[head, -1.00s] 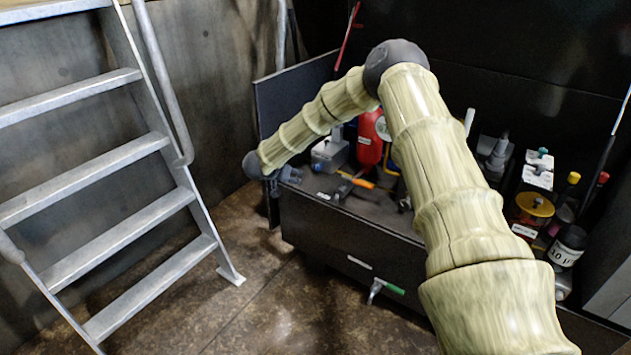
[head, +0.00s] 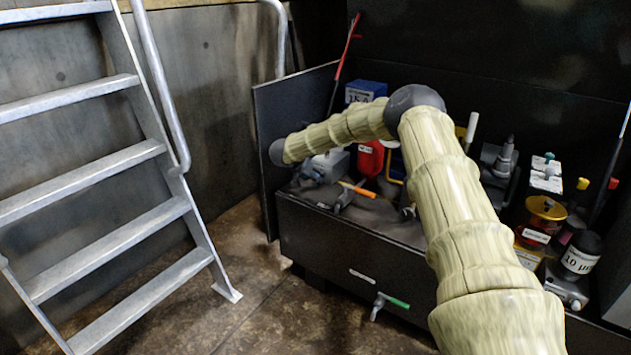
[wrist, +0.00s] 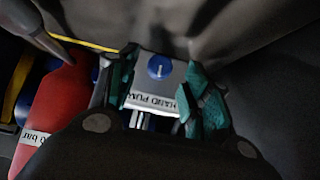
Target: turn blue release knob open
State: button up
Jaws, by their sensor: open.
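The blue release knob (wrist: 160,67) is a small round knob with a pale mark, on the top of a grey hand pump box (wrist: 150,92) in the wrist view. My gripper (wrist: 163,60) is open, with one green finger pad on each side of the knob in the picture. I cannot tell how far the fingertips are above the knob or whether they touch the box. In the head view the grey pump box (head: 334,160) shows on the left of the bench, and the knob cannot be made out behind my arm.
A bench side panel (head: 292,105) rises at the left. A green-handled valve (head: 393,301) sticks out of the bench front. Several bottles and devices crowd the right.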

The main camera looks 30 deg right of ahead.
jog(key=shift+x, duration=1.3)
jog(key=c, duration=1)
jog(key=shift+s+d+r+m+t+p, duration=0.1)
jog(key=shift+r+m+t+p, duration=0.25)
jog(key=shift+p, duration=0.45)
jog(key=shift+c, duration=0.2)
jog(key=shift+f+m+t+y+p, duration=0.35)
jog(key=shift+t+p, duration=0.1)
jog(key=shift+t, duration=0.2)
jog(key=o, duration=1)
jog(key=shift+o, duration=0.2)
